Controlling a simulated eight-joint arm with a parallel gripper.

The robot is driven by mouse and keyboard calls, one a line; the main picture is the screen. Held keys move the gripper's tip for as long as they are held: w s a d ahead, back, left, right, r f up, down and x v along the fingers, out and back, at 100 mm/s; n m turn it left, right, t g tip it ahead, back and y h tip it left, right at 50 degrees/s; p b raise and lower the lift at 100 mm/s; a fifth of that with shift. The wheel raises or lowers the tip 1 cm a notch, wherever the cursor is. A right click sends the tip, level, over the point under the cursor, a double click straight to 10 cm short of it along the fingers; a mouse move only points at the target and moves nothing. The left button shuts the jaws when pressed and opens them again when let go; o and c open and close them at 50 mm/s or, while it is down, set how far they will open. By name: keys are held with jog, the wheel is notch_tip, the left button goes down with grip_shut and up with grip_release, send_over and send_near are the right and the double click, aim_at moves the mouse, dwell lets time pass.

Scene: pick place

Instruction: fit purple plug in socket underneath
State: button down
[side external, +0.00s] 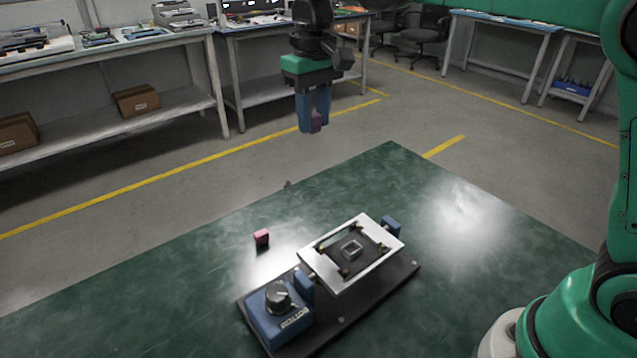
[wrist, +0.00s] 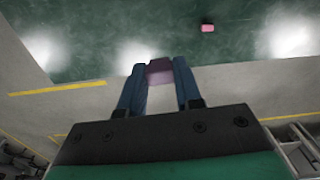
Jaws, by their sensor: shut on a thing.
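My gripper (side external: 314,124) is shut on the purple plug (side external: 316,121), high above the far edge of the green table. In the wrist view the purple plug (wrist: 160,72) sits between the two blue fingers of my gripper (wrist: 160,85). The inside of the socket is too small to make out.
A pink block (side external: 262,238) lies on the green table (side external: 150,290), left of the plate, and also shows in the wrist view (wrist: 207,28). A blue box with a black knob (side external: 279,297) stands at the base's near left. The table's left part is clear.

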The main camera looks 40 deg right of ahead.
send_near(352, 252)
jog(key=shift+f+m, duration=0.25)
jog(key=shift+m, duration=0.05)
jog(key=shift+f, duration=2.3)
jog(key=shift+f, duration=0.75)
dwell(0.6)
jog(key=c, duration=0.5)
grip_release()
jog(key=c, duration=0.4)
jog(key=shift+r, duration=0.15)
jog(key=shift+r, duration=3.35)
